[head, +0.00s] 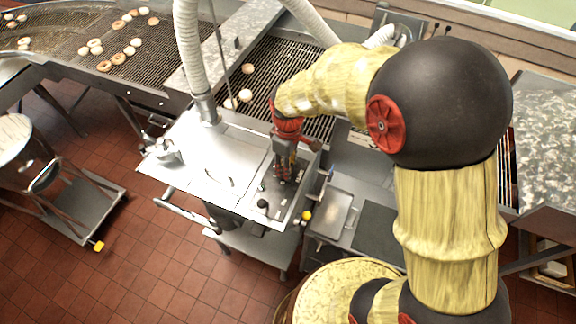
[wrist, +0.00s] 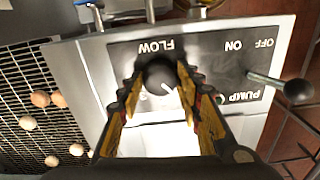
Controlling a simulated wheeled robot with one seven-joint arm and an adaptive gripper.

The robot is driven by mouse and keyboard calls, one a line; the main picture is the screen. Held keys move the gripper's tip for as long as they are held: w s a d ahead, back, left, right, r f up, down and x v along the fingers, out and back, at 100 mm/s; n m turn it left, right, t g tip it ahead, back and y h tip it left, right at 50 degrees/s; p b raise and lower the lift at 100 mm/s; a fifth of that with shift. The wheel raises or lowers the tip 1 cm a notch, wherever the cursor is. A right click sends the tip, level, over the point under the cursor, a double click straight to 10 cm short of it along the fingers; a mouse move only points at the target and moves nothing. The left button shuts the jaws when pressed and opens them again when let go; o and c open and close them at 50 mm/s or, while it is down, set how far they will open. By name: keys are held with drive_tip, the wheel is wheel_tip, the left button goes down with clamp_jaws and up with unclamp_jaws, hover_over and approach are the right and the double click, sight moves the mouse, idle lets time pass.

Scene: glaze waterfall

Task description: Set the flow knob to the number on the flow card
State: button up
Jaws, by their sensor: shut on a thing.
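The flow knob (wrist: 160,76) is a dark round knob with a white pointer mark, under the upside-down word FLOW on the control panel (wrist: 212,110). My gripper (wrist: 161,82) is shut on the knob, one finger on each side. The fingers hide most of the dial numbers; a faint 3 shows to the left of the pointer. In the head view my gripper (head: 284,176) reaches down onto the panel at the right of the steel machine, and the knob is hidden there. I cannot make out a readable flow card in either view.
A pump lever with a black ball end (wrist: 297,91) sticks out at the panel's right, beside ON and OFF. A steel lid (head: 215,165) lies left of my gripper. A wire conveyor (head: 270,75) with several doughnuts runs behind. A steel tray (head: 335,212) stands to the right.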

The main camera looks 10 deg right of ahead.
drive_tip(key=m, duration=0.4)
drive_tip(key=shift+m+b, duration=0.3)
drive_tip(key=m, duration=0.3)
drive_tip(key=shift+m, duration=0.4)
drive_tip(key=m, duration=0.4)
drive_tip(key=shift+b, duration=0.35)
drive_tip(key=shift+m, duration=2.2)
drive_tip(key=o, duration=1.1)
drive_tip(key=shift+o, duration=0.4)
drive_tip(key=shift+r, duration=0.1)
